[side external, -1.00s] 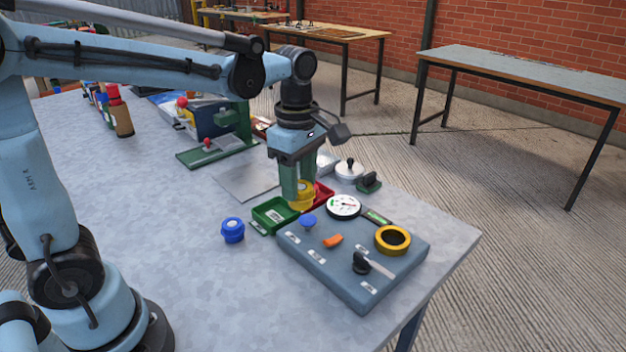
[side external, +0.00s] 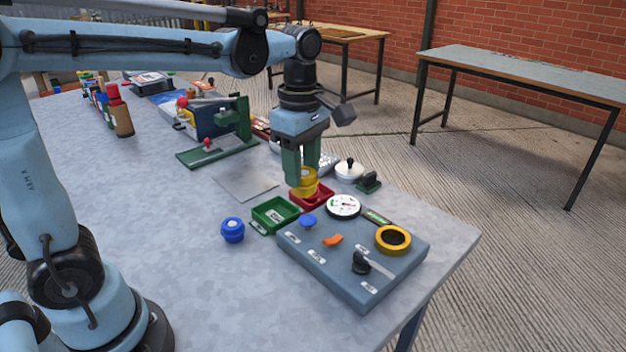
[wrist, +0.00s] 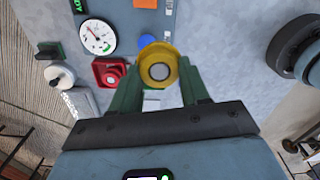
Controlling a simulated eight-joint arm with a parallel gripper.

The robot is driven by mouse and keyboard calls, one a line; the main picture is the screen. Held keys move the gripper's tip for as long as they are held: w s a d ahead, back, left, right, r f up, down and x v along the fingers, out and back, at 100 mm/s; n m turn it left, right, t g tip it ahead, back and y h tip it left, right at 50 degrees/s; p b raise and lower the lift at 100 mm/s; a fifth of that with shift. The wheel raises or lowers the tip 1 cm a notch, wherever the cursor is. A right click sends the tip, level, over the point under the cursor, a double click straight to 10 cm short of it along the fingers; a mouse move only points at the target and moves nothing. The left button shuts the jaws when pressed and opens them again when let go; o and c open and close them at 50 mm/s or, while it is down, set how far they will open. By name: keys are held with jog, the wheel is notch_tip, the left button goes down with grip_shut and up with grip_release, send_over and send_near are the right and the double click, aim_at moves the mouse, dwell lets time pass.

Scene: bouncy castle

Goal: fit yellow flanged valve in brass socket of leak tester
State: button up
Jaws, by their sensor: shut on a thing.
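The yellow flanged valve (side external: 308,187) is between the green fingers of my gripper (side external: 303,172), which is shut on it. In the side view it hangs in front of the red tray (side external: 322,199), and its height above it is hard to judge. In the wrist view the round end of the valve (wrist: 158,66) shows between the fingertips. The leak tester (side external: 318,276) is a grey-blue box at the front right of the table. Its brass socket (side external: 393,240) is an open, empty-looking ring on top, to the right of my gripper. I cannot make out the socket in the wrist view.
The tester's top carries a dial gauge (side external: 343,206), a blue knob (side external: 308,221), an orange switch (side external: 333,240) and a black-knobbed lever (side external: 362,262). A green tray (side external: 274,215) and a blue valve-like part (side external: 232,230) stand to the left.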

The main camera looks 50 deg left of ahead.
jog(key=w+d+f, duration=0.4)
jog(key=w+d, duration=0.7)
jog(key=d, duration=0.2)
jog(key=shift+w+a+f, duration=0.1)
jog(key=shift+f, duration=1)
jog(key=shift+w+a+f, duration=0.1)
jog(key=shift+f, duration=0.95)
jog(key=shift+f, duration=1.5)
dwell(2.5)
jog(key=o, duration=1.3)
